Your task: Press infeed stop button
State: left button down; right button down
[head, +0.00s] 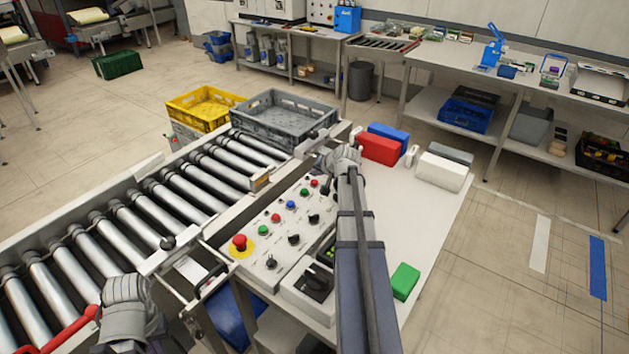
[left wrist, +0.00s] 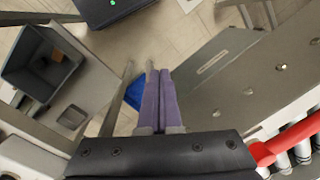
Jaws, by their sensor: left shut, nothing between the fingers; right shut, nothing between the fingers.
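The sloped control panel (head: 283,225) stands beside the roller conveyor. It carries a red mushroom button (head: 240,242) on a yellow disc, a red button (head: 275,217), a second small red button (head: 314,183), green buttons, a blue button (head: 290,205) and black knobs. I cannot read any label, so I cannot tell which is the infeed stop. My right gripper (head: 330,158) is shut and empty beyond the panel's far end, near the grey crate; its arm crosses above the panel's right side. My left gripper (left wrist: 157,72) is shut and empty, its purple fingers pointing over the floor in the left wrist view.
A grey crate (head: 247,124) sits at the conveyor's far end, with a yellow crate (head: 182,106) beside it. Red, blue and white boxes lie on the white table (head: 433,220), with a green block (head: 405,281) nearer. A red bar (left wrist: 262,154) is beside my left gripper.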

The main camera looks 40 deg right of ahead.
aim_at(316, 183)
jog(key=shift+r+p, duration=2)
jog(key=shift+r, duration=0.3)
